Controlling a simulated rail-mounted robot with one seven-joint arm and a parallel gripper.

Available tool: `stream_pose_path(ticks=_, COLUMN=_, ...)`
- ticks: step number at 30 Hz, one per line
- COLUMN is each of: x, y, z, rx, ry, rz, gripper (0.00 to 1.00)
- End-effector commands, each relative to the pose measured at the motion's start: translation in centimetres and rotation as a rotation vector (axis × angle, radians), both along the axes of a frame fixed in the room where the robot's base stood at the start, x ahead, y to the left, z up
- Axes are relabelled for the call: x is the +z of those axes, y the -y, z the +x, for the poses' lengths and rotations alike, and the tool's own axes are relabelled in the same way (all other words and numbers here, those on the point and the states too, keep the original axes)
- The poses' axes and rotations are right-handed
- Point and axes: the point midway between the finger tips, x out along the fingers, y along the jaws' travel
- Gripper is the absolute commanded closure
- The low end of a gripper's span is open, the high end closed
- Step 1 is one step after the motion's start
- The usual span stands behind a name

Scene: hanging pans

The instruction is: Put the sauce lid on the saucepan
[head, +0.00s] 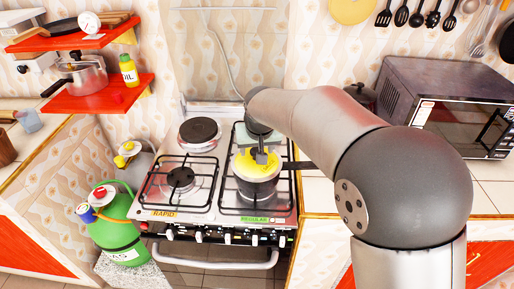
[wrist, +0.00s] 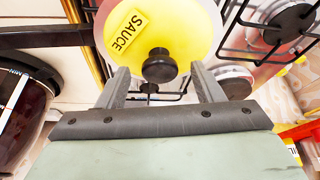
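The yellow sauce lid (head: 247,168) sits over the top of the saucepan (head: 257,189), which stands on the right side of the stove with its dark handle pointing right. In the wrist view the lid (wrist: 185,25) shows a "SAUCE" label and a round black knob (wrist: 159,66). I cannot tell whether the lid is fully seated on the rim. My gripper (head: 262,157) is just above the lid. In the wrist view my gripper (wrist: 162,78) has its fingers spread apart, with the knob between and slightly beyond the fingertips, with gaps on both sides.
The stove (head: 178,207) has black grates and free burners left of the pan. A microwave (head: 452,105) and a dark pot (head: 360,94) stand on the right counter. Red shelves (head: 98,97) hang at left.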

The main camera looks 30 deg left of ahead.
Motion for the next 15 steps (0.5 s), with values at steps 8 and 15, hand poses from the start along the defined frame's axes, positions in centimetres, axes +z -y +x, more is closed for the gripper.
stream_pose_path(ticks=8, x=0.0, y=0.1, z=-0.1, rx=0.0, ry=-0.001, rz=-0.001, gripper=0.4)
stream_pose_path(ticks=15, x=2.9, y=0.8, z=-0.9, rx=-0.001, ry=0.001, rz=0.003, gripper=0.4)
